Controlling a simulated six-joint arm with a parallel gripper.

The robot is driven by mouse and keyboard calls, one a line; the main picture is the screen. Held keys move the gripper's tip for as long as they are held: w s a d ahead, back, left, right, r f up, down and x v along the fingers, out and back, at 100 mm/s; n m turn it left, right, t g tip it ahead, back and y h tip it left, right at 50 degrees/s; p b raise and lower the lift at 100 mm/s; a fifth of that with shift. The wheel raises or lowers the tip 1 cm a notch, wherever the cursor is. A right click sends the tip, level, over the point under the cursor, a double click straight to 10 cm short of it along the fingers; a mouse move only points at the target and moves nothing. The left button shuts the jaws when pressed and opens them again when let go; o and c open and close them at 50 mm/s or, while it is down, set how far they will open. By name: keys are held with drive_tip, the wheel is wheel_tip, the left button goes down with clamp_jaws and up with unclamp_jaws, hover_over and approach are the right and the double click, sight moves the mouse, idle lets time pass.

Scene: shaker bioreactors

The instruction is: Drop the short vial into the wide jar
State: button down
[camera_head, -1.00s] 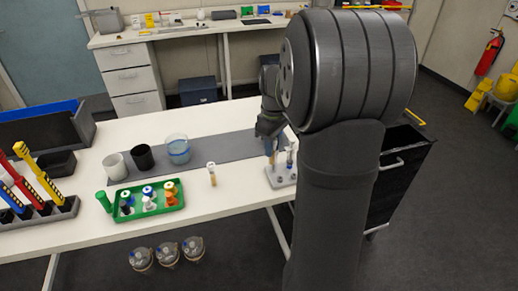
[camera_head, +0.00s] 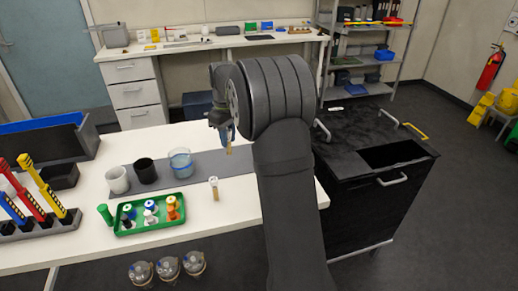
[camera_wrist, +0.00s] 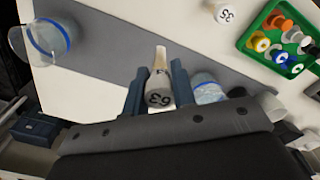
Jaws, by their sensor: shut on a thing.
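My gripper (camera_head: 227,132) is shut on a vial (camera_wrist: 158,97) with a numbered white cap and a pale tan body, between two dark blue fingers in the wrist view. Its amber lower end (camera_head: 229,149) points down above the table in the head view. A clear jar with a blue band (camera_head: 180,161) stands on the grey mat, left of my gripper; it also shows in the wrist view (camera_wrist: 208,90), partly hidden. A second clear, blue-banded jar (camera_wrist: 47,40) is at the left of the wrist view. Another white-capped vial (camera_head: 214,188) stands on the table.
A white cup (camera_head: 117,180) and black cup (camera_head: 145,171) stand left of the jar. A green tray (camera_head: 150,226) holds several coloured-capped items in front. Tall coloured tools (camera_head: 40,185) stand far left. My arm hides the table's right part.

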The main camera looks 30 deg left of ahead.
drive_tip(key=s+a+f, duration=0.1)
drive_tip(key=s+a, duration=0.2)
drive_tip(key=a, duration=0.5)
drive_tip(key=s+a, duration=0.3)
drive_tip(key=a, duration=0.5)
drive_tip(key=shift+w+a+f, duration=0.1)
drive_tip(key=shift+a+f, duration=0.05)
drive_tip(key=shift+f, duration=2.95)
drive_tip(key=c, duration=1.1)
unclamp_jaws()
wheel_tip(320, 180, up, 18)
drive_tip(key=shift+f, duration=0.25)
drive_tip(key=shift+f, duration=0.2)
